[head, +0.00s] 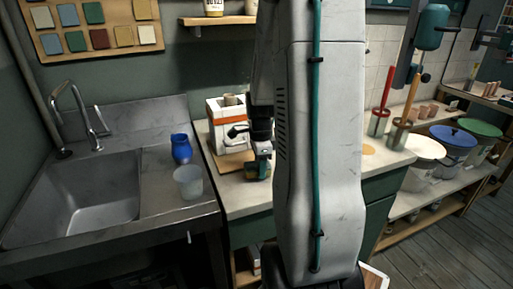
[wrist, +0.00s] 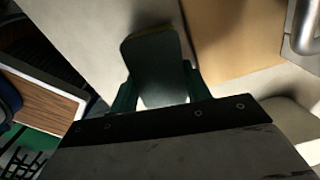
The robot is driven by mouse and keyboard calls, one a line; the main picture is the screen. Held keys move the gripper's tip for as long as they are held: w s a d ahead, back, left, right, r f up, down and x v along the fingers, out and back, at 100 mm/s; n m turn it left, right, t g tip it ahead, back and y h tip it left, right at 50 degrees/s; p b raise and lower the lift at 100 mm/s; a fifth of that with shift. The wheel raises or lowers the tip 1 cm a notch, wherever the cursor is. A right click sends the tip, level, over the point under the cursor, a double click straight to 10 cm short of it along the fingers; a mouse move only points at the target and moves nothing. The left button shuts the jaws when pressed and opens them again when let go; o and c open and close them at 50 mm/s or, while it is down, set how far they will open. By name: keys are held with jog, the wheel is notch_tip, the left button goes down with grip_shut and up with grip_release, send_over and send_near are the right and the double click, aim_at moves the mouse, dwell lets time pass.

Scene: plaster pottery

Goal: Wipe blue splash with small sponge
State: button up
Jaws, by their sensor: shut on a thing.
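My gripper (head: 262,150) is over the pale counter, left of my arm column in the head view. It is shut on a small sponge (head: 258,172), which looks dark green with a yellowish part. In the wrist view the sponge (wrist: 155,62) sits between the two green fingers of my gripper (wrist: 160,88), close above or touching the pale surface; I cannot tell which. I cannot make out a blue splash in either view; my arm hides part of the counter.
A blue jug (head: 181,148) and a translucent cup (head: 188,182) stand by the sink (head: 85,205). An orange-tan disc (head: 367,149) lies on the counter right of my arm.

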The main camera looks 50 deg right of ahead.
jog(key=shift+r, duration=3.3)
